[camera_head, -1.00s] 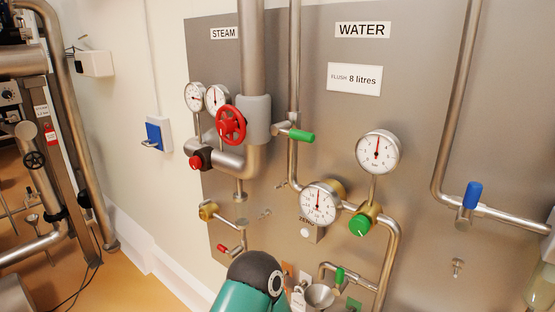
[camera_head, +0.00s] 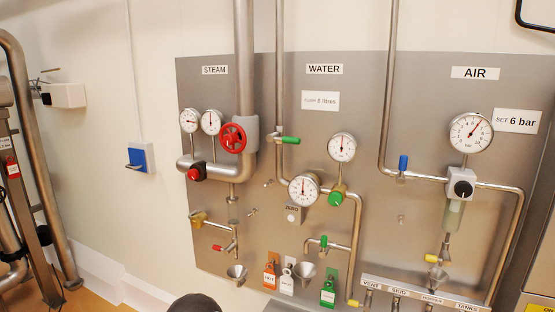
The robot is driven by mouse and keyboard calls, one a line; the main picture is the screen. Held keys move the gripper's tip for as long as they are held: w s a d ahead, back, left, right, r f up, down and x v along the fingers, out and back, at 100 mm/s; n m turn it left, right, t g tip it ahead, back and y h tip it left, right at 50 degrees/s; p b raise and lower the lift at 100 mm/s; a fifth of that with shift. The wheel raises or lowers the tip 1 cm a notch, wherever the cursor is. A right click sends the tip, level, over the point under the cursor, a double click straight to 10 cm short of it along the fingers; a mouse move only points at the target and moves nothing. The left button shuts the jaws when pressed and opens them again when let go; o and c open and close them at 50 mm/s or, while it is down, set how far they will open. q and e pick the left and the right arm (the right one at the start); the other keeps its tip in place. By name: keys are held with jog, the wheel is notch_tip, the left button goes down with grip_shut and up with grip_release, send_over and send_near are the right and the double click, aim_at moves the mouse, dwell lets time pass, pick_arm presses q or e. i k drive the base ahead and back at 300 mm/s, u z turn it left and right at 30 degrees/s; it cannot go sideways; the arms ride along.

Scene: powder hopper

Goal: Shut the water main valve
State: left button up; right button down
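The water section of the grey panel carries a WATER label (camera_head: 324,69). A valve with a green lever handle (camera_head: 288,140) sits on the upright water pipe (camera_head: 281,105) below the label. Its handle points right, crosswise to the pipe. Lower on this line are a round green knob (camera_head: 335,198), an upper gauge (camera_head: 341,147) and a lower gauge (camera_head: 303,188) above a ZERO box. A small green handle (camera_head: 323,242) stands upright on a lower branch. Neither gripper shows. Only a dark rounded part of my arm shows at the bottom edge.
Left is the steam section with a red handwheel (camera_head: 233,137) and two gauges. Right is the air line with a blue handle (camera_head: 403,163), a regulator (camera_head: 461,188) and a gauge (camera_head: 471,132). Red, white and green tags (camera_head: 328,290) hang low near two funnels. A labelled manifold (camera_head: 420,294) is lower right.

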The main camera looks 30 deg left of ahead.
aim_at(275, 136)
jog(key=u, duration=0.25)
jog(key=i, duration=0.65)
jog(key=u, duration=1)
jog(key=i, duration=0.8)
jog(key=u, duration=0.4)
jog(key=k, duration=0.9)
jog(key=u, duration=0.2)
jog(key=i, duration=0.9)
jog(key=z, duration=0.05)
